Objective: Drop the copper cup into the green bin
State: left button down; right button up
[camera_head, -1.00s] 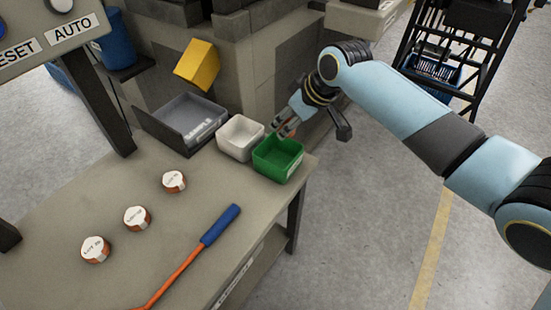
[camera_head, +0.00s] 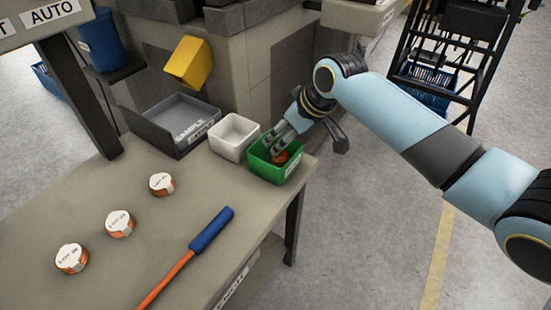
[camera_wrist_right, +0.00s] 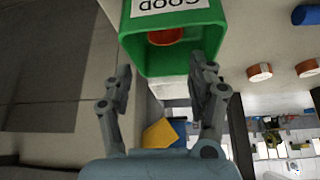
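The copper cup (camera_head: 281,158) is a small orange-red piece inside the green bin (camera_head: 262,169), at the back right of the bench. In the right wrist view the cup (camera_wrist_right: 166,37) shows inside the bin (camera_wrist_right: 129,45), behind the white label reading "GOOD". My right gripper (camera_head: 273,146) reaches in over the bin's back edge, close to the cup. In the wrist view its two fingers (camera_wrist_right: 161,72) are spread apart with nothing between them. Part of the cup is hidden. My left gripper is not in view.
A white bin (camera_head: 234,150) stands beside the green one, then a grey tray (camera_head: 172,143). Several white-topped copper coils, including one (camera_head: 162,184), stand on the bench (camera_head: 150,240). A blue-handled tool (camera_head: 211,229) lies in front.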

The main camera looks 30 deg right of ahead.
jog(key=shift+o, duration=0.4)
jog(key=shift+r, duration=0.1)
jog(key=shift+s+d+r, duration=0.15)
jog(key=shift+s+r, duration=0.05)
jog(key=shift+r, duration=0.05)
jog(key=v, duration=1.1)
jog(key=shift+r, duration=0.1)
